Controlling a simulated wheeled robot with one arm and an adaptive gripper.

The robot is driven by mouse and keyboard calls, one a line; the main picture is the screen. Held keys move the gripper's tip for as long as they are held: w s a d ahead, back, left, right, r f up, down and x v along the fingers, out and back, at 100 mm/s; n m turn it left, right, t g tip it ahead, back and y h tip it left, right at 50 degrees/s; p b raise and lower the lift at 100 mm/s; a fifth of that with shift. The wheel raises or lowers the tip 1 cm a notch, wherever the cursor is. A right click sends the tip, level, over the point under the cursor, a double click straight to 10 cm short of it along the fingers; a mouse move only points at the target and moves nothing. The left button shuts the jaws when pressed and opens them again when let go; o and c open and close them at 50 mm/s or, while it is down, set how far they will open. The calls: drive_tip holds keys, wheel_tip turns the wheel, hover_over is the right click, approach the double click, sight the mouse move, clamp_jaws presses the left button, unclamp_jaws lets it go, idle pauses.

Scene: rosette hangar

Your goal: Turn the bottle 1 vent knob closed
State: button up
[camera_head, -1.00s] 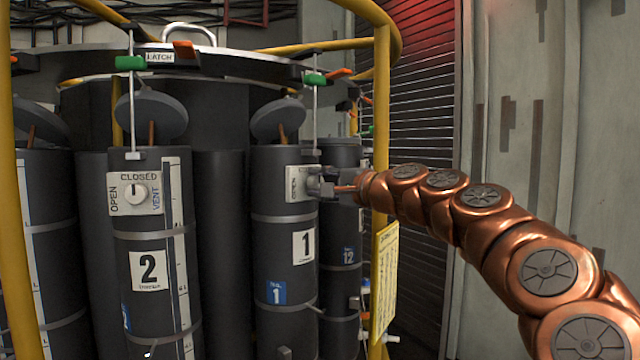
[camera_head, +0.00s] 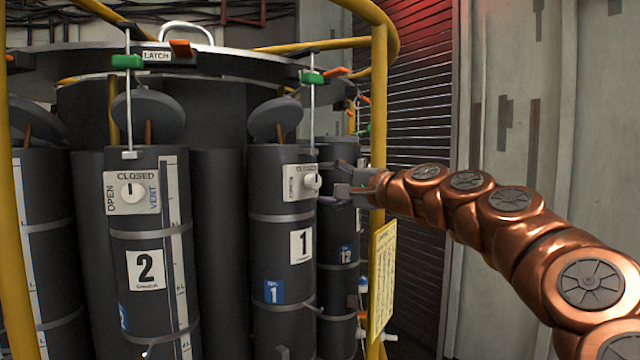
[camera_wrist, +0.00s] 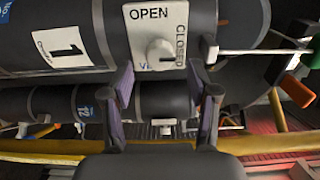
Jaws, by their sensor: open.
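Bottle 1 (camera_head: 283,235) is a dark grey cylinder with a white "1" label. Its vent plate (camera_head: 294,193) carries a round white vent knob (camera_head: 313,181), seen side-on in the head view. In the wrist view the plate (camera_wrist: 172,14) reads OPEN at the top and CLOSED up the right side; VENT is partly hidden. The knob (camera_wrist: 160,53) lies between and beyond my fingertips there; I cannot tell its exact pointer direction. My gripper (camera_head: 341,180) is open and empty, just right of the knob and apart from it. Both fingers show in the wrist view (camera_wrist: 163,78).
Bottle 2 (camera_head: 147,235) stands left with its own vent knob (camera_head: 131,191). Bottle 12 (camera_head: 338,240) is behind bottle 1. A yellow rail post (camera_head: 379,120) and a yellow notice (camera_head: 383,280) stand close to my wrist. A thin rod (camera_head: 313,115) hangs above the knob.

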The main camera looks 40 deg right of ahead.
drive_tip(key=s+d, duration=0.1)
drive_tip(key=s, duration=0.7)
drive_tip(key=shift+d, duration=0.2)
drive_tip(key=w+a+f+n+g+y, duration=0.1)
drive_tip(key=a+f+n+g, duration=0.2)
drive_tip(key=a, duration=0.4)
drive_tip(key=w+a+f+n+g+y, duration=0.1)
drive_tip(key=a+f+n+y, duration=0.1)
drive_tip(key=a+f, duration=0.45)
drive_tip(key=s+a+f+n+g, duration=0.2)
drive_tip(key=a+f+n+g, duration=0.1)
drive_tip(key=a+f, duration=0.4)
drive_tip(key=s+a+f+n+g, duration=0.3)
drive_tip(key=a+f, duration=0.3)
drive_tip(key=a, duration=0.1)
drive_tip(key=s+a+f+n+g+h, duration=0.3)
drive_tip(key=s+f+g, duration=0.2)
drive_tip(key=s+f, duration=0.55)
drive_tip(key=s+d+f+n+g+h, duration=0.2)
drive_tip(key=s+d+f+g+h, duration=0.1)
drive_tip(key=s+f, duration=0.8)
drive_tip(key=shift+s+d+f+g, duration=0.35)
drive_tip(key=shift+s+d+g, duration=0.35)
drive_tip(key=shift+s+g, duration=0.1)
